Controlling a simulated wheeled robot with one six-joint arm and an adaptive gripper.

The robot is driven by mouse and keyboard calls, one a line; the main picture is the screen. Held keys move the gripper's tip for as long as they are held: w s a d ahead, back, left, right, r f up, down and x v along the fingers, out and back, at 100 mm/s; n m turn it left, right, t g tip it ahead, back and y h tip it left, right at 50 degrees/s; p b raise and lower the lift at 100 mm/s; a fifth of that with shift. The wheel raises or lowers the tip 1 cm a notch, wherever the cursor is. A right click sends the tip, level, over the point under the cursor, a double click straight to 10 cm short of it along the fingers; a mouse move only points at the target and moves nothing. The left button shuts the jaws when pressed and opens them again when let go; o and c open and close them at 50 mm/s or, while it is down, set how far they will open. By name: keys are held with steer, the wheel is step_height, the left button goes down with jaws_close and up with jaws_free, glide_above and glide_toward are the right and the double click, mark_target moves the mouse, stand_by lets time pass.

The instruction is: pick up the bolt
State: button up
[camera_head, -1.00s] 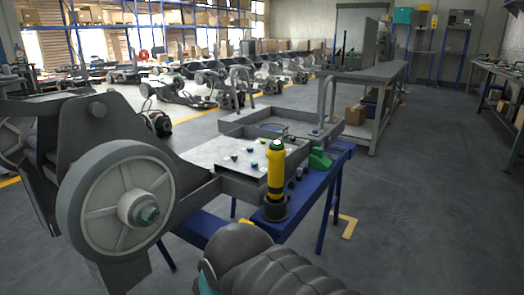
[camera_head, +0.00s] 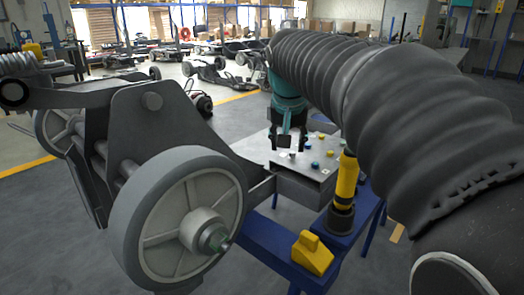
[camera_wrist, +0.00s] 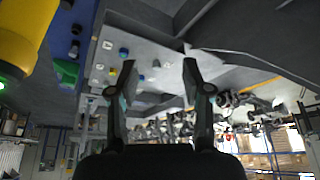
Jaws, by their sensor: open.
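Several small bolt-like pieces lie on a pale metal plate (camera_head: 258,148). Among them are a blue one (camera_head: 315,165), a yellow one (camera_head: 330,153) and a dark one (camera_head: 292,155); I cannot tell which is the bolt meant. My gripper (camera_head: 289,141) hangs above the plate's far left part, with its jaws apart. In the wrist view, my gripper (camera_wrist: 159,67) is open with nothing held between its fingers. A blue piece (camera_wrist: 123,52) and a white piece (camera_wrist: 107,45) show beyond the left finger.
A large wheeled chassis (camera_head: 120,130) stands close on the left. A yellow-and-black upright tool (camera_head: 346,180) stands at the plate's right, with a yellow block (camera_head: 312,254) on the blue bench (camera_head: 262,238). My arm hides much of the right side. More chassis (camera_head: 215,72) stand behind.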

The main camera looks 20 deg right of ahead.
steer(key=m, duration=0.2)
glide_toward(292, 152)
steer(key=shift+h, duration=0.4)
steer(key=x, duration=0.9)
steer(key=shift+a, duration=0.3)
steer(key=shift+c, duration=0.3)
jaws_close()
